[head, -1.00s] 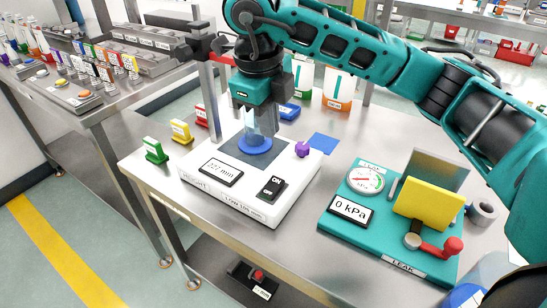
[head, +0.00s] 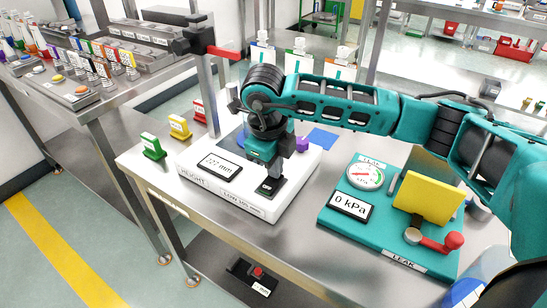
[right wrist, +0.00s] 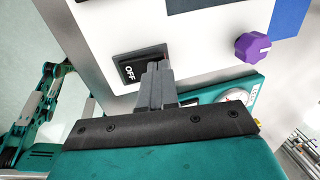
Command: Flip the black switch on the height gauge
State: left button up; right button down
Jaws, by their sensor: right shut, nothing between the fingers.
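The height gauge (head: 215,190) is a white box with a mm display (head: 220,166) at the table's left middle. Its black switch (head: 268,187) is on the front right of its top. In the right wrist view the switch (right wrist: 130,70) shows the word OFF on its left half. The fingers of my right gripper (right wrist: 157,85) are shut, empty, and cover its right part. I cannot tell whether they touch it. In the head view my right gripper (head: 277,172) points down over the switch. My left gripper is not in view.
A purple knob (right wrist: 253,47) is on the gauge, right of the switch. A metal post (head: 211,90) with a red arm (head: 225,53) rises behind. A teal leak tester (head: 345,225) with a yellow plate (head: 425,200) stands to the right. Green, yellow and red tags stand left.

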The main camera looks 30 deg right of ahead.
jog(key=shift+d+f+g+y, duration=0.15)
jog(key=shift+f+g+y, duration=0.2)
jog(key=shift+y, duration=0.35)
jog(key=shift+s+a+r, duration=0.3)
jog(key=shift+s+a, duration=0.1)
jog(key=shift+a, duration=0.3)
